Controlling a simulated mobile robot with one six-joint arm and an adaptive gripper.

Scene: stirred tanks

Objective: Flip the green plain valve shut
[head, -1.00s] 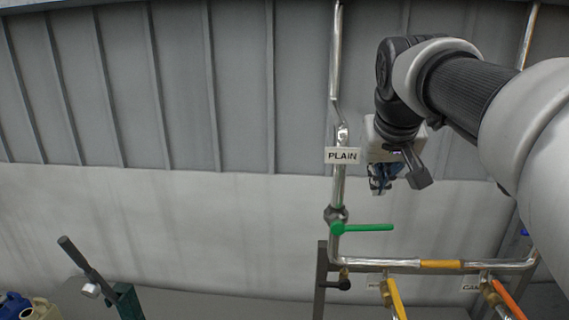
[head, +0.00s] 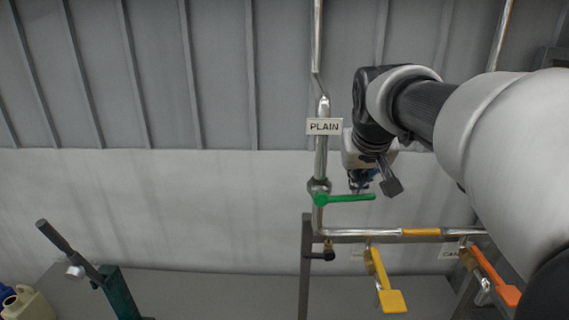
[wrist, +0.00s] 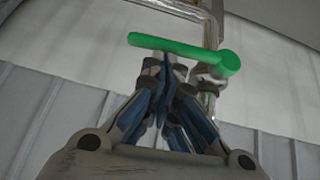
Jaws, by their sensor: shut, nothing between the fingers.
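The green valve handle (head: 345,198) sticks out to the right, nearly level, from its valve body (head: 318,187) on the upright metal pipe below the PLAIN sign (head: 324,126). My gripper (head: 362,188) is shut and empty, just above and beside the free right part of the handle. In the wrist view, the green handle (wrist: 180,52) lies across the picture just beyond the shut fingertips (wrist: 165,65). I cannot tell whether the fingertips touch it.
Below, a horizontal pipe (head: 380,235) has a yellow band. A yellow handle (head: 383,282) and an orange handle (head: 492,275) hang beneath it. A dark lever (head: 70,250) on a green stand is at the lower left. The wall left of the pipe is clear.

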